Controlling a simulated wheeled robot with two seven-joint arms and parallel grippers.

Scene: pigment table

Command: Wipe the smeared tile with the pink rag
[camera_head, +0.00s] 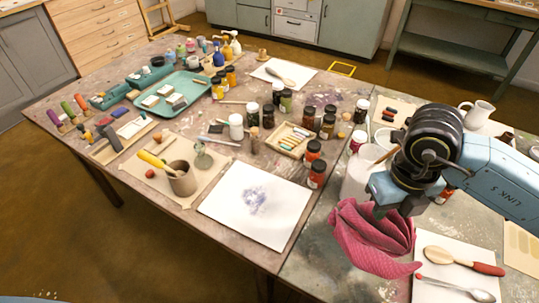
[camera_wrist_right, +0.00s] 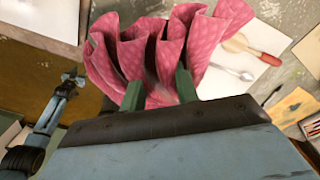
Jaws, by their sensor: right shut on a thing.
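The smeared tile (camera_head: 274,226) is a flat white sheet-like square near the table's front edge, with a purple-grey smear in its middle. The pink rag (camera_head: 366,240) hangs in folds from my right gripper (camera_head: 378,208), to the right of the tile and apart from it. In the right wrist view, the rag (camera_wrist_right: 165,45) bunches up around the green fingers of my right gripper (camera_wrist_right: 158,88), which is shut on it. The rag hides the fingertips. A blue-grey arm, likely mine, shows at the left of the wrist view; its jaws are too small to read.
A brown cup (camera_head: 182,180) stands on a beige sheet left of the tile. Orange-labelled jars (camera_head: 316,175) and a tray of crayons (camera_head: 291,139) stand behind it. A spoon with a red handle (camera_head: 463,261) lies on a white board at the right. A white container (camera_head: 358,178) stands behind the rag.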

